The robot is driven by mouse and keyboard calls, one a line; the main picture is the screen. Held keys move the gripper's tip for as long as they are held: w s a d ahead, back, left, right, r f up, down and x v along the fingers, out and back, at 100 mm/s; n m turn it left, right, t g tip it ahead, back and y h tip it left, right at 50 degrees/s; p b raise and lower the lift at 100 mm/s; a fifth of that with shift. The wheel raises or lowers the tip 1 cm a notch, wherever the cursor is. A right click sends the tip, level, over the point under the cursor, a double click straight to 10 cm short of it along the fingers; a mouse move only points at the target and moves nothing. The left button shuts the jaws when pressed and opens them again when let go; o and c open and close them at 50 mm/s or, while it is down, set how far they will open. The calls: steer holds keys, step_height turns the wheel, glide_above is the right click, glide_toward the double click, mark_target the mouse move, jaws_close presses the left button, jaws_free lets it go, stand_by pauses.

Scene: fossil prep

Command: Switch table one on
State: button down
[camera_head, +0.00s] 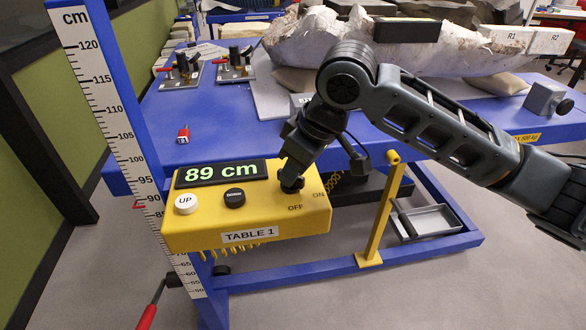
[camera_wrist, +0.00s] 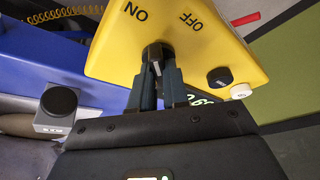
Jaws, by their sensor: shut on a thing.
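The yellow control box labelled TABLE 1 (camera_head: 249,236) is mounted on the front of the blue table (camera_head: 225,135). Its lit display (camera_head: 221,173) reads 89 cm. A white UP button (camera_head: 186,203) and a black button (camera_head: 234,198) sit below the display. My gripper (camera_head: 292,183) is at the right end of the box, pointing down. In the wrist view my gripper (camera_wrist: 158,75) is shut on the black rotary switch (camera_wrist: 157,53) between the ON and OFF marks. The switch's pointer direction is mostly hidden by the fingers.
A height scale (camera_head: 112,130) stands at the left. A large pale fossil jacket (camera_head: 350,45) and red-handled clamps (camera_head: 180,66) lie on the table. A yellow post (camera_head: 381,210) and grey tray (camera_head: 430,221) are right of the box.

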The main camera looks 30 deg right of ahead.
steer(key=shift+n+g+y, duration=0.3)
steer(key=shift+n+g, duration=0.1)
steer(key=shift+n, duration=0.7)
steer(key=c, duration=1.1)
jaws_free()
steer(key=shift+d, duration=0.1)
steer(key=v, duration=0.7)
steer(key=shift+s+d+r, duration=0.1)
steer(key=shift+r, duration=0.25)
